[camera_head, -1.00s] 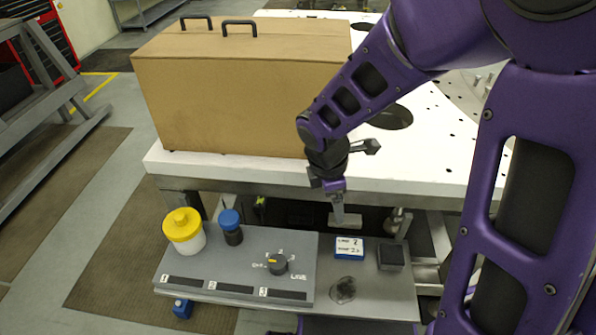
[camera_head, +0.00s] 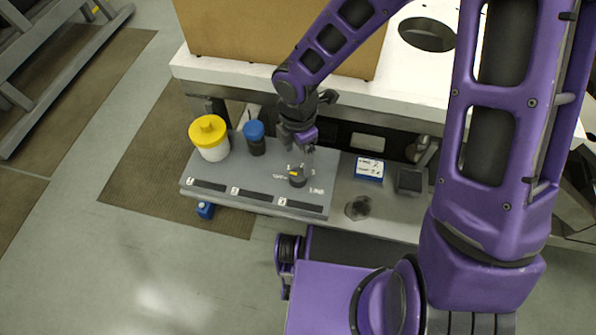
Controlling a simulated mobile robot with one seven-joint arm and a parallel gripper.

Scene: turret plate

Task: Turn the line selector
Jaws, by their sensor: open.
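The line selector (camera_head: 298,177) is a dark round knob with a small yellow mark, set on the grey panel (camera_head: 225,180) near the word LINE. My gripper (camera_head: 300,168) is right above and behind the knob, pointing down, with its jaws open.
A yellow-lidded white jar (camera_head: 209,138) and a blue-capped dark bottle (camera_head: 255,138) stand at the panel's back left. The white plate (camera_head: 220,68) overhangs behind.

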